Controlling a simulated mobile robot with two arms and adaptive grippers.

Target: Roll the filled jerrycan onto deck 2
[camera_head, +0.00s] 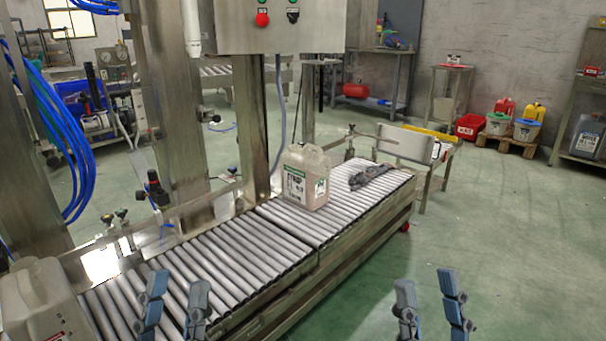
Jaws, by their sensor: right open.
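A translucent, pinkish jerrycan (305,178) with a printed label stands upright on the roller conveyor, at the near end of its far section (351,202), close to the seam. I cannot read which section is deck 2. My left gripper (174,303) is open and empty in front of the near rollers. My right gripper (434,308) is open and empty over the floor, right of the conveyor. Neither touches a jerrycan.
A grey crumpled cloth (370,176) lies on the far rollers behind the jerrycan. A steel control box (278,26) on a column stands over the conveyor's back side. Blue hoses (60,130) hang at left. The green floor (510,235) at right is clear.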

